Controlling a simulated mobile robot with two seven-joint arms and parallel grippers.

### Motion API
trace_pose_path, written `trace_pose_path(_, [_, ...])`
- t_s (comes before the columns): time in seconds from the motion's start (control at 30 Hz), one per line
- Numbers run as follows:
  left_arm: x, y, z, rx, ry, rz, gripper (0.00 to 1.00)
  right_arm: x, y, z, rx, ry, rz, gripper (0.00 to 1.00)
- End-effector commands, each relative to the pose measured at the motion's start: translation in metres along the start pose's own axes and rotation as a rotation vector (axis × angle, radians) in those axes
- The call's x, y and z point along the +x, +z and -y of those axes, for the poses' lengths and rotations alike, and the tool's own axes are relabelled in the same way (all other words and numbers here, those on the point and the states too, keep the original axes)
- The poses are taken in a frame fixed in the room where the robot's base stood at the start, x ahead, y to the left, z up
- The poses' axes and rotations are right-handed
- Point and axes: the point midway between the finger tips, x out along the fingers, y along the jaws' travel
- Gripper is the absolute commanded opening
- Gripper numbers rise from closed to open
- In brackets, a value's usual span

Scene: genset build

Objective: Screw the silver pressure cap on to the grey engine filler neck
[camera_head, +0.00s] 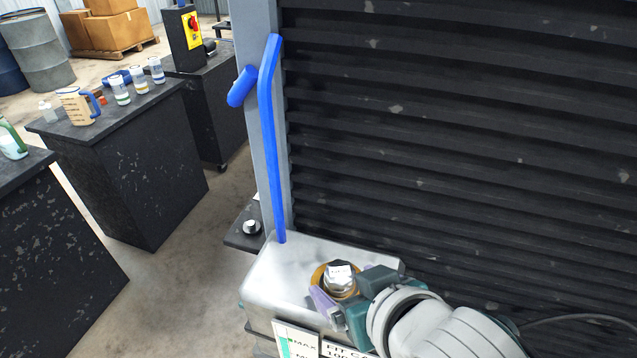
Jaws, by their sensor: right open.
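A silver cap with a white label on top (340,280) sits within an orange-brown ring on a grey metal tank (275,280) at the bottom centre. The neck under this cap is hidden, so I cannot tell how far it is screwed down. My right gripper (342,297) comes in from the lower right and is open, with its fingers close around the cap's near side. I cannot tell whether they touch it. Another small silver round part (252,227) sits on a dark ledge left of the tank. My left gripper is not in view.
A dark louvred panel (460,120) rises behind the tank. A blue bent bar (270,140) stands at its left edge. Dark benches (130,175) at the left hold a jug (76,106) and several small containers. The concrete floor between is clear.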

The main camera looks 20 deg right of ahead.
Motion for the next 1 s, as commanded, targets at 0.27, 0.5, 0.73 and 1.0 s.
trace_pose_path(0.27, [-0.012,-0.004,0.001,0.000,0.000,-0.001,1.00,-0.051,-0.001,0.000,0.001,-0.001,0.001,0.87])
trace_pose_path(0.5, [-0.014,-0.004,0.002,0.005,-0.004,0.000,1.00,-0.078,0.001,0.000,-0.001,0.000,0.003,0.87])
trace_pose_path(0.73, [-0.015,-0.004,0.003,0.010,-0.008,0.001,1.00,-0.086,0.001,-0.003,0.001,0.005,0.012,0.87])
trace_pose_path(1.0, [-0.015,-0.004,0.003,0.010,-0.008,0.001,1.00,-0.139,0.014,-0.038,0.005,0.050,0.249,0.87])
